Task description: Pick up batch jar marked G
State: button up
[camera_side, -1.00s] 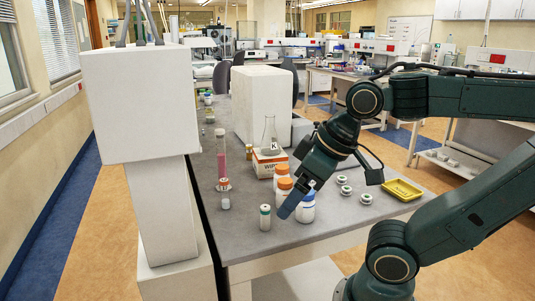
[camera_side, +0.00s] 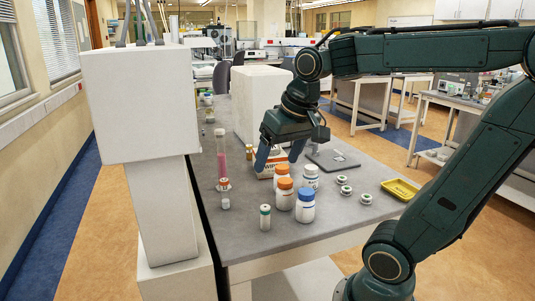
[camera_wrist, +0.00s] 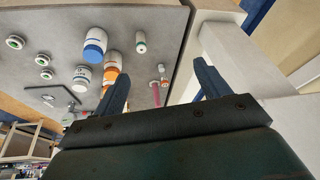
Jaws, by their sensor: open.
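Several jars stand on the grey bench: a blue-capped jar (camera_side: 305,208), a front orange-capped jar (camera_side: 285,198), a rear orange-capped jar (camera_side: 282,174) and a white-lidded jar (camera_side: 310,178). I cannot read a G on any of them. The wrist view also shows the blue-capped jar (camera_wrist: 94,46), the white-lidded jar (camera_wrist: 82,77) and an orange cap (camera_wrist: 111,76). My gripper (camera_side: 278,163) is open and empty, behind and above the jars. In the wrist view, the gap between my fingers (camera_wrist: 164,70) holds no jar.
A small vial (camera_side: 265,218) stands at the front. A pink tube (camera_side: 221,160) stands at left, and a carton (camera_side: 266,172) is partly hidden behind my gripper. Several small round pots, one of them (camera_side: 366,198), lie at right near a yellow tray (camera_side: 401,189). A dark flat plate (camera_side: 334,160) lies behind.

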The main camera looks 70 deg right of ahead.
jog(key=w+d+m+g, duration=0.1)
jog(key=w+d+m, duration=0.3)
jog(key=d, duration=0.3)
jog(key=m+g+y, duration=0.1)
jog(key=m+g, duration=0.2)
jog(key=m, duration=0.9)
send_over(311, 176)
jog(key=d, duration=0.2)
notch_tip(311, 176, down, 8)
jog(key=shift+w+f, duration=0.1)
jog(key=shift+w, duration=0.2)
jog(key=shift+f, duration=0.1)
jog(key=shift+n, duration=0.3)
jog(key=shift+f, duration=4.15)
jog(key=shift+f, duration=0.1)
jog(key=shift+f, duration=2.5)
